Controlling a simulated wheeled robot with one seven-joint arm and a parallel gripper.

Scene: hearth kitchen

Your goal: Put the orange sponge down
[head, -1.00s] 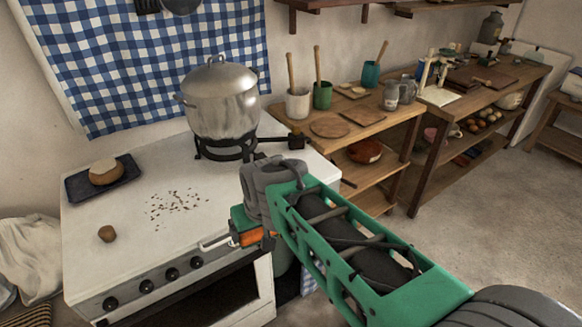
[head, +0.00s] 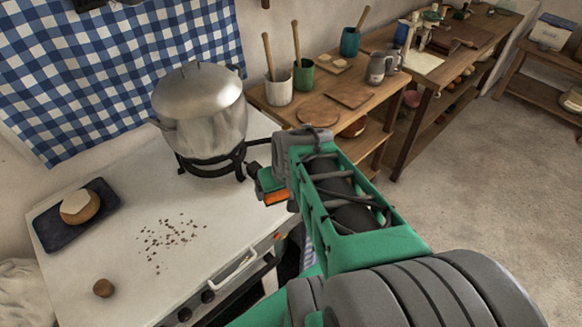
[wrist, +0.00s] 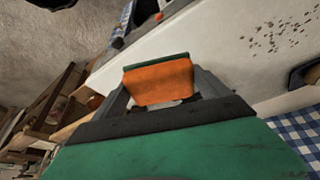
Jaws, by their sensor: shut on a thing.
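The orange sponge (wrist: 158,84) has a green layer along one side. My gripper (wrist: 162,98) is shut on it in the wrist view, with a dark finger at each side. In the head view the sponge (head: 276,197) shows as a small orange patch at the end of my green arm, and my gripper (head: 268,186) is partly hidden there by the wrist. The sponge is held up near the right edge of the white stove top (head: 205,265). I cannot tell its exact height over the edge.
A lidded metal pot (head: 202,108) stands on a burner at the back of the stove. Dark crumbs (head: 165,240) lie mid-stove. A dark tray (head: 52,232) with a round loaf (head: 80,206) and a small brown lump (head: 103,288) are at left. A wooden shelf table (head: 300,108) stands behind.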

